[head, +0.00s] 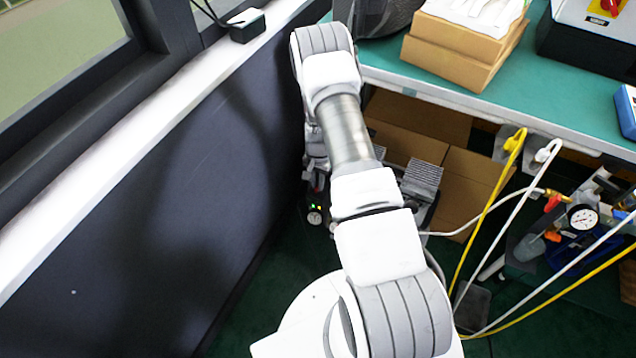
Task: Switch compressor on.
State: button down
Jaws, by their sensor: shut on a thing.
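The compressor (421,180) stands on the floor under the bench, mostly hidden behind my arm. Its grey finned part shows to the right of my arm. To the left, a dark panel (316,208) with small lit green lights and a round gauge shows. My gripper (318,184) is small and partly hidden in the gap between the dark wall and my arm, just above the lit panel. It is shut on a part at the compressor's panel. The fingertips and the exact part held are too small and covered to make out.
The dark wall (150,200) under the window ledge is close on the left. The green bench (560,95) overhangs on the right with cardboard boxes (460,45). Yellow and white hoses (485,220) and a pressure gauge (583,217) hang at the right.

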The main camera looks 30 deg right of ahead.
dwell(0.4)
jog(key=c, duration=0.9)
grip_release()
notch_tip(320, 180, up, 18)
jog(key=p, duration=0.5)
jog(key=shift+f, duration=0.25)
